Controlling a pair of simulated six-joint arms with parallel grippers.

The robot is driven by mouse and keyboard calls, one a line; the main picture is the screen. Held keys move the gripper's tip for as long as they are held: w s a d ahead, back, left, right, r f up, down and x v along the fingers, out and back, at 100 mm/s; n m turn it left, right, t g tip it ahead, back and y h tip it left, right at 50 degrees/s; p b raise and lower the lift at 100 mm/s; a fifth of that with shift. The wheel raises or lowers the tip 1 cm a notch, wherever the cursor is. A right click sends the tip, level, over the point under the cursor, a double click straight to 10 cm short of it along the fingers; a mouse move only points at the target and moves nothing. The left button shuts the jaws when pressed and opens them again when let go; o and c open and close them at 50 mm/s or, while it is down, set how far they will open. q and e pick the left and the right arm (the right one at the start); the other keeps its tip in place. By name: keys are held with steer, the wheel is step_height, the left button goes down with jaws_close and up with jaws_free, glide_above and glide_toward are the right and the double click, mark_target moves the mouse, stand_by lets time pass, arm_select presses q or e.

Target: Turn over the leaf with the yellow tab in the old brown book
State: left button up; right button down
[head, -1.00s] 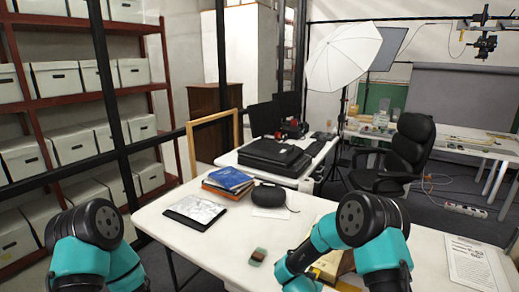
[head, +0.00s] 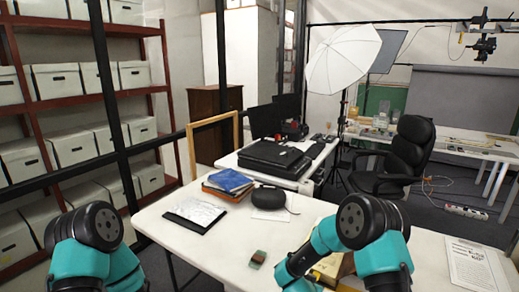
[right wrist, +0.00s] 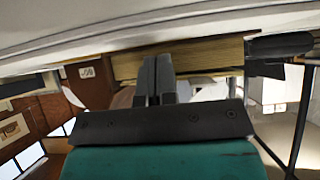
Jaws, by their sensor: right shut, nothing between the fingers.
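The old brown book (head: 331,266) lies on the white table, mostly hidden behind my right arm in the head view. In the right wrist view a yellowish page edge (right wrist: 203,53), seemingly the book's, runs across the top. My right gripper (right wrist: 157,62) is shut and empty, its fingertips overlapping that page edge in the picture. I cannot tell whether they touch it. The yellow tab cannot be made out in either view. My left arm shows at the lower left of the head view, but its gripper is out of view.
The table's left front is clear.

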mark_target(315, 274)
steer(key=shift+w+d, duration=0.55)
steer(key=shift+w, duration=0.3)
stand_by(0.7)
steer(key=shift+r, duration=0.15)
steer(key=shift+w+a+r, duration=0.1)
steer(key=shift+a+r, duration=0.05)
steer(key=shift+r, duration=0.65)
steer(key=shift+r, duration=0.65)
steer(key=shift+r, duration=0.8)
